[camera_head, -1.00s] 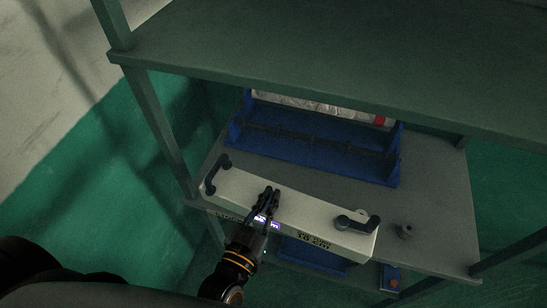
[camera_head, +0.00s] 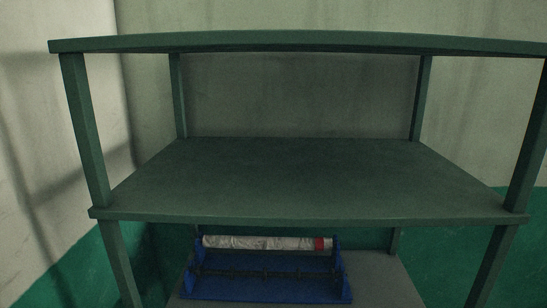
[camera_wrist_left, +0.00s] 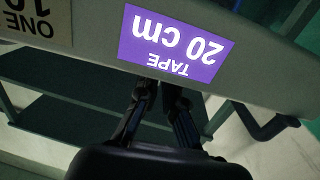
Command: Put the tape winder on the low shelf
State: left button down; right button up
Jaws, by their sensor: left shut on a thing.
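The tape winder (camera_wrist_left: 95,35), a pale long box, fills the top of the left wrist view. It carries a purple label reading "TAPE 20 cm", seen upside down, and a dark handle at the right. My left gripper (camera_wrist_left: 160,88) is shut on its edge by the label. Whether the winder rests on anything cannot be told. The head view shows neither the winder nor a gripper. It shows the low shelf (camera_head: 378,280) partly, under a wide green shelf board (camera_head: 300,180). My right gripper is not in view.
A blue stand (camera_head: 265,285) with a whitish roll (camera_head: 262,243), red at its right end, sits on the low shelf. The green board above is bare and overhangs it. Green posts (camera_head: 85,130) stand at the rack's corners.

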pick_arm(q)
jog(key=shift+s+a+f+b, duration=0.1)
jog(key=shift+a+f+b, duration=0.05)
jog(key=shift+a+b, duration=0.2)
jog(key=shift+w+a+f+y+b, duration=0.2)
jog(key=shift+a+y+b, duration=0.1)
jog(key=shift+a+y, duration=0.1)
jog(key=b, duration=0.1)
jog(key=a+b, duration=0.1)
jog(key=a+n+b, duration=0.1)
jog(key=shift+w+a+f+y, duration=0.25)
jog(key=shift+w+f+y, duration=0.05)
jog(key=shift+w+f, duration=0.05)
jog(key=a+b, duration=0.1)
jog(key=s+a+b, duration=0.1)
jog(key=a+b, duration=0.1)
jog(key=shift+s+y, duration=0.1)
jog(key=shift+y, duration=0.3)
jog(key=shift+a+r+n+b, duration=0.1)
jog(key=shift+a+n+b, duration=0.25)
jog(key=shift+a, duration=0.15)
jog(key=shift+r, duration=0.1)
